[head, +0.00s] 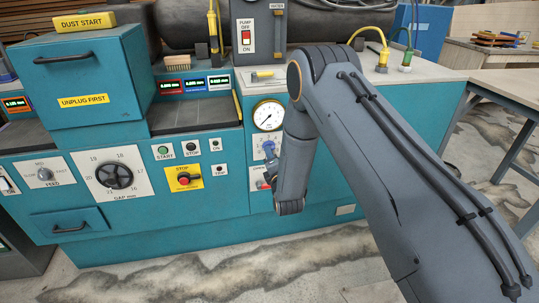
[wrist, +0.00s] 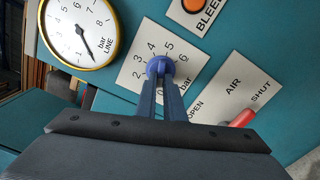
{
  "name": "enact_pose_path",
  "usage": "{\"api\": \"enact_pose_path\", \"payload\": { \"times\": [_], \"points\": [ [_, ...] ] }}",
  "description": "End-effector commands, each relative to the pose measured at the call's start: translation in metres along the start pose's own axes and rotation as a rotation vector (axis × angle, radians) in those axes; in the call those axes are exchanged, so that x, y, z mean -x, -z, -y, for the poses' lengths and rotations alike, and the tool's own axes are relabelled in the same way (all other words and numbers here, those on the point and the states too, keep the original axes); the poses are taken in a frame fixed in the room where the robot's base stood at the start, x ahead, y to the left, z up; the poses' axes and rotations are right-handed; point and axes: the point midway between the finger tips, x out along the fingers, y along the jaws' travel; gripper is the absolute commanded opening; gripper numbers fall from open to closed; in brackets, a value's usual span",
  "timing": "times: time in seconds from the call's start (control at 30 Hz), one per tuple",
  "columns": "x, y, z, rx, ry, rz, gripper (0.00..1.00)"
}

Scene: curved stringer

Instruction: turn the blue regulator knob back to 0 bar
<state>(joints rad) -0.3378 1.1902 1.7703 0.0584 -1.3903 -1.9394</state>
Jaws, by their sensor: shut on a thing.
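The blue regulator knob (wrist: 160,66) sits on a white scale plate (wrist: 135,72) in the wrist view; it also shows in the head view (head: 269,147). My gripper (wrist: 160,78) is shut on the knob, with its two narrow blue-grey fingers reaching it from below in the wrist view. The numbers 2 to 6 are readable around the knob. The fingers hide part of the scale's lower side, and I cannot make out a pointer on the knob. In the head view my gripper (head: 269,163) is partly hidden by my wrist.
The round line gauge (wrist: 78,30) is left of the knob in the wrist view, its needle pointing down and right. A red air lever (wrist: 243,118) on the OPEN/SHUT plate is close to my gripper's right. An orange bleed button (wrist: 194,4) is above.

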Motion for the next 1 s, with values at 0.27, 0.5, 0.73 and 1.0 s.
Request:
{"api": "enact_pose_path", "payload": {
  "times": [0.27,0.5,0.73,1.0],
  "points": [
    [0.0008,-0.0004,0.0028,0.131,0.003,0.001,0.0],
    [0.0008,-0.0005,0.0031,0.177,0.003,0.0,0.0],
    [0.0009,-0.0005,0.0032,0.182,0.004,0.0,0.0],
    [0.0008,-0.0004,0.003,0.182,0.003,0.0,0.24]
  ]
}}
